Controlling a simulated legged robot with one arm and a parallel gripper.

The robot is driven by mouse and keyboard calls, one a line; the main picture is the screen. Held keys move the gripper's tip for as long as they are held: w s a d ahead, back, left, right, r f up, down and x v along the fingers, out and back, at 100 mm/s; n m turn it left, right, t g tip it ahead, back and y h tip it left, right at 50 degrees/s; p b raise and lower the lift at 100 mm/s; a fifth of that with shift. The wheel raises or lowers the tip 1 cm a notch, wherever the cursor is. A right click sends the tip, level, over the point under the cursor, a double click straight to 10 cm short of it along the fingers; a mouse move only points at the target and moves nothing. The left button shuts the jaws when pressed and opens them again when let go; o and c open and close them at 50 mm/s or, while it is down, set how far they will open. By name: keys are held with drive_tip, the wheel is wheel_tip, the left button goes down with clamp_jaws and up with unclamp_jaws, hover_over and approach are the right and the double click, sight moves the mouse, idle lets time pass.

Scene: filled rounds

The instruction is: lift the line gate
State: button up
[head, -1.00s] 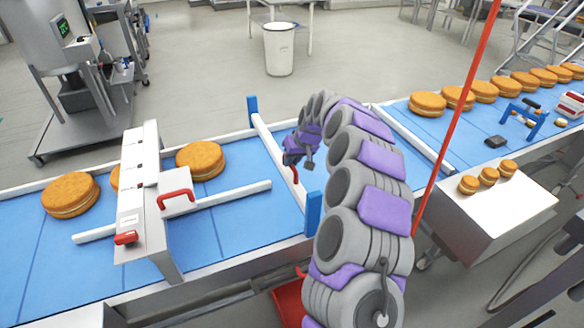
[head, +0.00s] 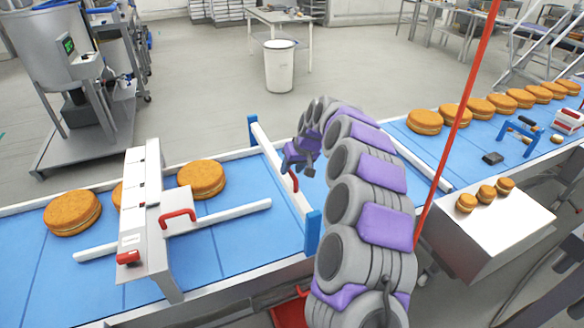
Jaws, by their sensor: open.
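The line gate (head: 279,168) is a white bar lying across the blue conveyor, between a blue post (head: 253,131) at the far side and a blue post (head: 312,232) at the near side. A red handle (head: 294,181) sits on the bar, partly hidden by my gripper. My purple and grey gripper (head: 306,170) is open, close to the handle on its right side. I cannot tell whether it touches the handle.
Filled rounds (head: 202,178) lie on the belt left of the gate, by a white metal machine (head: 142,220) with red handles. More rounds (head: 424,121) line the belt at right. A slanting red pole (head: 455,125) stands right of my arm. A white bin (head: 280,68) stands behind.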

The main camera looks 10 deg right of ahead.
drive_tip(key=p+v, duration=0.2)
drive_tip(key=v, duration=1.5)
drive_tip(key=shift+r, duration=0.1)
drive_tip(key=s+a+g, duration=0.1)
drive_tip(key=s+a, duration=0.2)
drive_tip(key=s, duration=0.3)
drive_tip(key=s+a+n+g, duration=0.1)
drive_tip(key=s+a, duration=0.2)
drive_tip(key=s, duration=0.4)
drive_tip(key=s+a+g, duration=0.1)
drive_tip(key=s+a, duration=0.2)
drive_tip(key=s, duration=0.3)
drive_tip(key=s+d+f+m+g+h, duration=0.1)
drive_tip(key=s+f, duration=0.2)
drive_tip(key=s, duration=0.6)
drive_tip(key=s+d+f+m+g+h, duration=0.1)
drive_tip(key=s+f, duration=0.2)
drive_tip(key=s, duration=0.7)
drive_tip(key=s+d+f+h+b, duration=0.1)
drive_tip(key=s+f, duration=0.3)
drive_tip(key=s, duration=0.6)
drive_tip(key=shift+s+d+m+g, duration=0.25)
drive_tip(key=shift+m+g, duration=0.15)
drive_tip(key=shift+r, duration=0.15)
